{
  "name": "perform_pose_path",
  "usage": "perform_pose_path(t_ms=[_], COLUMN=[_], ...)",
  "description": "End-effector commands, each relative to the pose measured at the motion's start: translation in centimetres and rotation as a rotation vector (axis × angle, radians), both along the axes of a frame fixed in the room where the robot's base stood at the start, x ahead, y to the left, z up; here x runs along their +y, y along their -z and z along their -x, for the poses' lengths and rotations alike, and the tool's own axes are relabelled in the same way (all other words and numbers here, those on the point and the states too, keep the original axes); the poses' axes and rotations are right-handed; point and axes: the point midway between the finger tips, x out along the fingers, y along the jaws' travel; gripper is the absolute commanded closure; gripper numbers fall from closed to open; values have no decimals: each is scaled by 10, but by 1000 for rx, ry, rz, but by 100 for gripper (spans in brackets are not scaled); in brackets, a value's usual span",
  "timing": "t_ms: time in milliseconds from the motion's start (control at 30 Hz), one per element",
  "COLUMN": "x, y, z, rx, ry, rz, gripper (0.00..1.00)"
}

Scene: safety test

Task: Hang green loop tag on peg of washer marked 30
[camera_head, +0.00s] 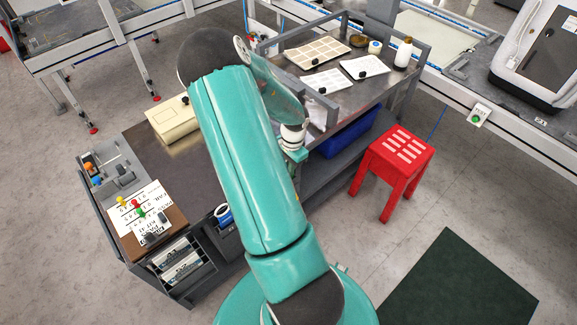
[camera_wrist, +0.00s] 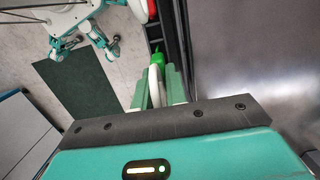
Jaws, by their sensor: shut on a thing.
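My gripper (camera_wrist: 158,84) shows in the wrist view, its two pale green fingers shut on the green loop tag (camera_wrist: 157,59). The tag's bright green end sticks out past the fingertips. A white rounded piece sits between the fingers; I cannot tell if it belongs to the tag. In the head view, my arm hides the fingertips and the tag. I cannot make out a washer marked 30 or its peg in either view.
A dark bench holds printed sheets (camera_head: 122,222), a yellow pin (camera_head: 121,201), a red pin (camera_head: 134,203), a green pin (camera_head: 141,212) and a cream box (camera_head: 172,121). A red stool (camera_head: 396,163) stands at the right. A dark mat (camera_head: 462,285) lies on the floor.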

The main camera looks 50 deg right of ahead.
Motion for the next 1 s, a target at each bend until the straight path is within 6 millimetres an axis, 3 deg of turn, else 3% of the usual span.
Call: perform_pose_path(t_ms=[367,400,500,833,1000], x=[-1,-1,-1,0,-4], y=[4,5,4,5,-21], z=[0,0,0,0,-1], rx=[-1,-1,-1,1,-5], ry=[0,0,0,-1,0], rz=[2,2,2,1,3], gripper=[100,85,65,65,65])
